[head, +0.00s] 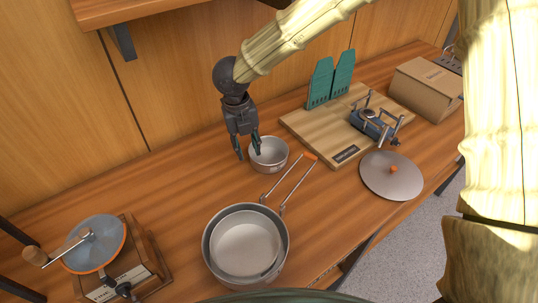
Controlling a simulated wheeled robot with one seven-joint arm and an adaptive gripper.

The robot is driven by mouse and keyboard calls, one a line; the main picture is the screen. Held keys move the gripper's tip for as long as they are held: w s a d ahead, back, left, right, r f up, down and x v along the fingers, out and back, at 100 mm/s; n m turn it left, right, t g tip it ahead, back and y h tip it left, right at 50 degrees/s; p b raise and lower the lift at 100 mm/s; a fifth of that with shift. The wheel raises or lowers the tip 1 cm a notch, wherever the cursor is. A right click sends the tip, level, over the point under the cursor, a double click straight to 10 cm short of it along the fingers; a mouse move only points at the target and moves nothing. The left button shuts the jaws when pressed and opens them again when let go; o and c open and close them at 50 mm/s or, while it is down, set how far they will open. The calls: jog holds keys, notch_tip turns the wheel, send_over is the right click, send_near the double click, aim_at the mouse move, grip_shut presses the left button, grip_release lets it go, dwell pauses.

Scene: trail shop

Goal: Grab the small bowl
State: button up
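The small bowl (268,163) is a grey metal bowl standing upright on the wooden counter, near the middle of the head view. My gripper (247,155) points down at its left side. Its two dark fingers are spread apart, one outside the bowl's left wall and the other at or over the rim. I cannot tell whether either finger touches the bowl. The finger over the rim hides a little of the bowl's left edge.
A larger metal pot (212,250) with a long orange-tipped handle stands in front. A wooden board (312,127) with a blue camp stove (373,124) lies right, beside a lid (392,180). A grinder-like device (95,246) stands left. A shelf (120,10) overhangs the back left.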

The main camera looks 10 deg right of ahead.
aim_at(269, 155)
jog(key=shift+s+d+f, duration=0.15)
jog(key=shift+f, duration=0.15)
jog(key=shift+d+f+p, duration=0.2)
jog(key=shift+f+p, duration=0.1)
jog(key=shift+f, duration=0.75)
jog(key=shift+d+f+p, duration=0.2)
jog(key=shift+f+p, duration=0.1)
jog(key=shift+f, duration=0.75)
grip_shut()
